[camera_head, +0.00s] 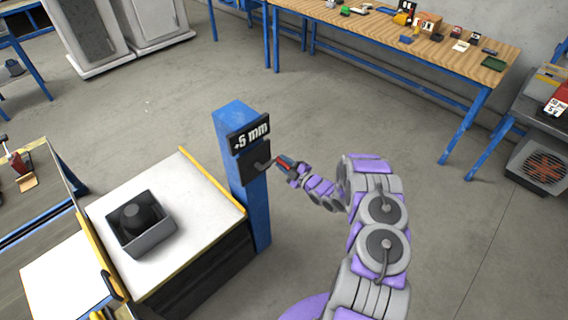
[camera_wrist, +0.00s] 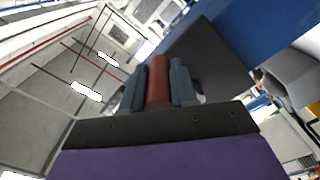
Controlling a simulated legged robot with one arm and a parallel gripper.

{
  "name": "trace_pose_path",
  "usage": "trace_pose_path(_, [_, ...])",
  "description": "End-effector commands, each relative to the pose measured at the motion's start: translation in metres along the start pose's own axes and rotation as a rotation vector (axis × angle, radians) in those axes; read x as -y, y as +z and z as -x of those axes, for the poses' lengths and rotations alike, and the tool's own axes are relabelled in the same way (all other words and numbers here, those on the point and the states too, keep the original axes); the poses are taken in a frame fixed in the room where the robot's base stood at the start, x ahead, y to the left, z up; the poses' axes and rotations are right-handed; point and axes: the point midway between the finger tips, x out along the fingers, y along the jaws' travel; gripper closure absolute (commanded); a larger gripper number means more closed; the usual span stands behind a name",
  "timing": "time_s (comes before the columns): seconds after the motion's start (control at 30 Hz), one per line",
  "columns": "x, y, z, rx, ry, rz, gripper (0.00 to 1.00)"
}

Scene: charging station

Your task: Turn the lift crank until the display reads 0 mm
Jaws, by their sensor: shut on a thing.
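The lift crank (camera_head: 262,166) is on the side of a blue post (camera_head: 240,180), just below the display. The display (camera_head: 249,136) is a black panel that reads about -5 mm; its first mark is small, so the sign is not certain. My gripper (camera_head: 287,162) is at the crank, to the right of the post. In the wrist view, my gripper's two grey-blue fingers (camera_wrist: 158,85) are shut on the crank's red handle (camera_wrist: 157,82), one on each side. The crank's arm and hub are mostly hidden in the wrist view.
A white-topped platform (camera_head: 190,210) with yellow edges stands left of the post, bearing a grey box (camera_head: 152,244) with a dark round object (camera_head: 140,214). A wooden bench (camera_head: 400,32) with small items stands at the back right. The floor (camera_head: 400,130) between is clear.

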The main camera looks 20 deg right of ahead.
Motion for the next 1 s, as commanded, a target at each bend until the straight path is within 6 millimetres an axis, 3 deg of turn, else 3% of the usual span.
trace_pose_path(0.3, [-0.011, -0.009, -0.001, -0.004, 0.001, 0.126, 1.0])
trace_pose_path(0.73, [-0.017, -0.016, -0.001, -0.004, 0.003, 0.126, 1.0])
trace_pose_path(0.77, [-0.017, -0.016, -0.001, -0.004, 0.003, 0.126, 0.72])
trace_pose_path(1.0, [-0.015, -0.016, -0.002, -0.004, 0.0, 0.126, 0.48])
